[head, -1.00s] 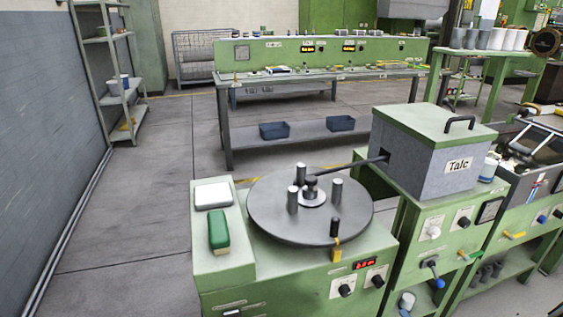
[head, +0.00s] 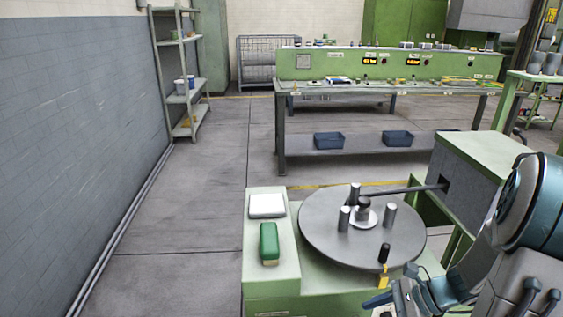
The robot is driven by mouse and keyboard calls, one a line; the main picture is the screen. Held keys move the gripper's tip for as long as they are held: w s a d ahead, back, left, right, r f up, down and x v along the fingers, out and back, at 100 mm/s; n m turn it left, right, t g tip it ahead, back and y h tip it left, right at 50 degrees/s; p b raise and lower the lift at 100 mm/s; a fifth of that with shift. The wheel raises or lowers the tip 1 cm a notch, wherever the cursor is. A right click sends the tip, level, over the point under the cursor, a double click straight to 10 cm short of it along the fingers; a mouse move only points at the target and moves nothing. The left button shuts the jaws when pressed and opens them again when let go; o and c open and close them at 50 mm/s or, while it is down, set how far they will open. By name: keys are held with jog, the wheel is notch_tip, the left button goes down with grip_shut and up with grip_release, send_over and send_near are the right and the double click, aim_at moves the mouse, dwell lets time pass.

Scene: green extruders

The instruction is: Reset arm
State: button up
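My arm (head: 525,225) shows at the lower right of the head view. It is a teal and grey arm, bent downward. My gripper (head: 395,290) is at the bottom, in front of the green machine (head: 272,290) with the round grey turntable. It is near the turntable's small black-knobbed lever (head: 384,254). Part of it is cut off by the frame edge, and I cannot tell whether its fingers are apart or hold anything.
The turntable (head: 330,240) carries several metal posts. A green block (head: 269,243) and a white pad (head: 267,205) lie left of it. My arm partly covers the grey box (head: 470,185). Open floor (head: 190,220) lies at left, beside the blue-grey wall (head: 80,130).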

jog(key=s+a+r+n+h+p, duration=0.1)
jog(key=s+a+r+n+h, duration=0.1)
jog(key=r+n, duration=0.3)
jog(key=s+a+r+n+h+p, duration=0.1)
jog(key=r+n+h, duration=0.3)
jog(key=n, duration=0.4)
jog(key=s+a+r+n+t+h+p, duration=0.1)
jog(key=s+a+r+n+h, duration=0.2)
jog(key=r+n, duration=0.4)
jog(key=shift+s+h, duration=0.4)
jog(key=shift+s, duration=0.2)
jog(key=c, duration=0.3)
